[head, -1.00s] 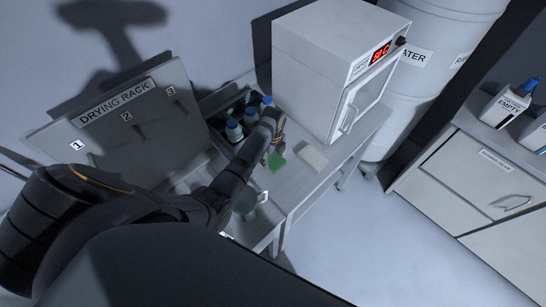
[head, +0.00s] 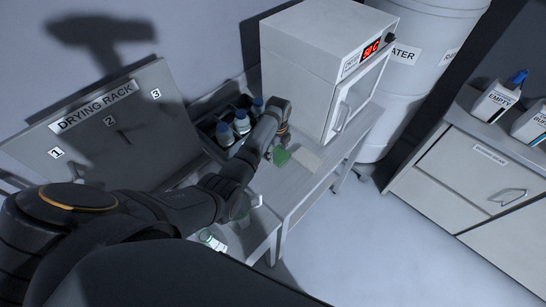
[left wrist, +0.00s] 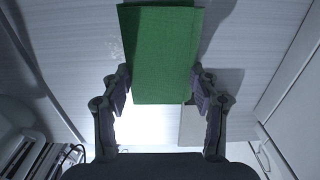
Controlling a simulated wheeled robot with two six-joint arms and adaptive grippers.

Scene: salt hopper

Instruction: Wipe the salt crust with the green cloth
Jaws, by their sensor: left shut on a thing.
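The green cloth (head: 281,157) is in my left gripper (head: 277,141), over the white bench in front of the oven. In the left wrist view the cloth (left wrist: 163,55) hangs flat between the two fingers of the gripper (left wrist: 160,92), which is shut on it. I cannot tell whether the cloth touches the bench. A faint whitish speckled patch (left wrist: 115,48), perhaps the salt crust, shows on the bench just left of the cloth; any more of it under the cloth is hidden. My right gripper is not in view.
A pale flat block (head: 306,159) lies on the bench right of the cloth. The white oven (head: 325,70) with a red display stands behind. A dark crate (head: 211,130) with several blue-capped bottles and the drying rack board (head: 105,130) are to the left.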

